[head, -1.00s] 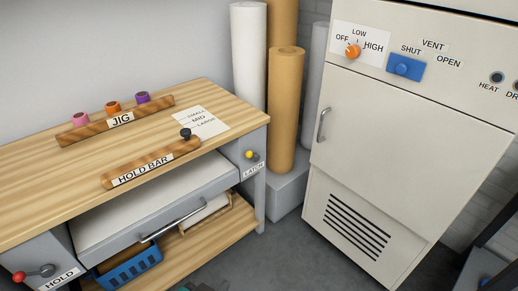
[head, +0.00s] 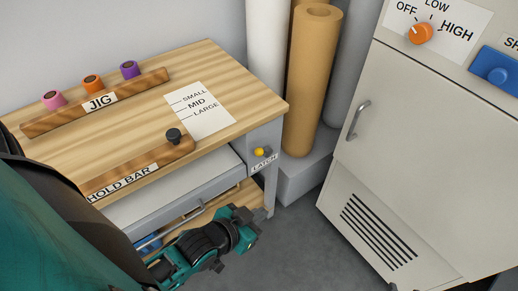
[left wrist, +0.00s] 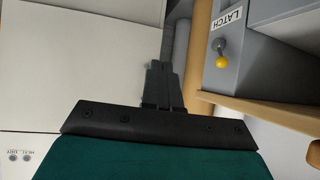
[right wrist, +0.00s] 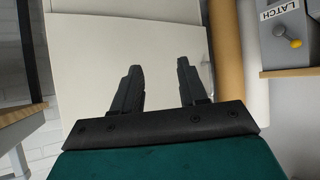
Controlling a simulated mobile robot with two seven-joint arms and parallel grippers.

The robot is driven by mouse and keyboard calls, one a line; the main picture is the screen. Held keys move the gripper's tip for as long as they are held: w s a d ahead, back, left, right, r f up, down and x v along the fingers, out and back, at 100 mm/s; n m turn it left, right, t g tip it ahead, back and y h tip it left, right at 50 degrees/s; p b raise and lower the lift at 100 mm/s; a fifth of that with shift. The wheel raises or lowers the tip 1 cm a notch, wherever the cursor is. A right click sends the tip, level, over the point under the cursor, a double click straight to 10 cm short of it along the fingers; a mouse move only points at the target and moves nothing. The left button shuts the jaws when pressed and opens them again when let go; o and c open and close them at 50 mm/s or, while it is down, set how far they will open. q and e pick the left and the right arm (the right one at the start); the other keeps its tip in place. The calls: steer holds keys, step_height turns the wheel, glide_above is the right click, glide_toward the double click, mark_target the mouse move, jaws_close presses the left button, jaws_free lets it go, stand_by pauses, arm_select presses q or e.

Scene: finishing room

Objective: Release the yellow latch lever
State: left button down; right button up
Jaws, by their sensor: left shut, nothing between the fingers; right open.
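The yellow latch lever (head: 260,152) shows as a small yellow knob beside the LATCH label on the grey right end of the workbench. It also shows in the left wrist view (left wrist: 222,62), on a short grey stem, and in the right wrist view (right wrist: 296,43). My left gripper (head: 252,218) is below and slightly left of the knob in the head view, apart from it. In the left wrist view its fingers (left wrist: 159,85) are together and empty, left of the knob. My right gripper (right wrist: 159,72) is open and empty, left of the knob in its view.
The wooden bench (head: 225,75) carries a jig rail (head: 150,82) and a hold bar (head: 172,150) with a black knob. Rolls (head: 313,80) stand behind the bench's right end. A white cabinet (head: 410,140) stands at right. Floor between them is clear.

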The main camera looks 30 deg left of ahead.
arm_select(q)
steer(key=w+a+f+n+t+b, duration=0.4)
steer(key=w+f+n+t+b, duration=0.1)
steer(key=f+n+b, duration=0.5)
steer(key=a+f+n+t+y+b, duration=0.4)
steer(key=n+b, duration=0.7)
steer(key=n, duration=0.6)
steer(key=a+t+y, duration=0.2)
steer(key=a+y, duration=0.2)
steer(key=shift+a+f+b, duration=0.35)
steer(key=shift+a, duration=0.05)
arm_select(e)
steer(key=w+a+f+y, duration=0.1)
steer(key=a+f, duration=0.3)
steer(key=f, duration=1.1)
steer(key=shift+w+f, duration=0.15)
steer(key=shift+w, duration=0.45)
